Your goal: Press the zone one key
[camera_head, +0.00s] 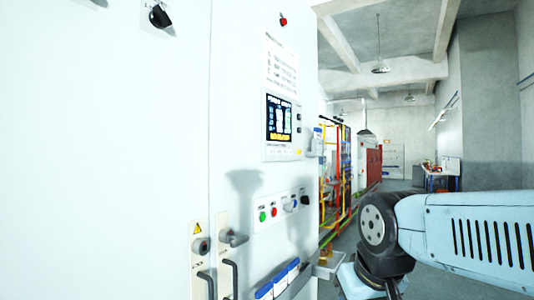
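A control panel (269,141) with a lit screen (279,119) is on the front of a tall white cabinet, left of the picture's middle. The screen shows blue, white and yellow areas. Small keys (284,152) appear along the panel's lower edge, and others lie at its right side. Their labels are too small to read, so I cannot tell which is the zone one key. My light blue arm (480,235) reaches in from the right, apart from the panel. I cannot make out my gripper in this view.
Below the panel are a green button (262,216), a red button (274,212) and dark knobs. A red button (283,20) is above. An aisle runs back beyond the cabinet.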

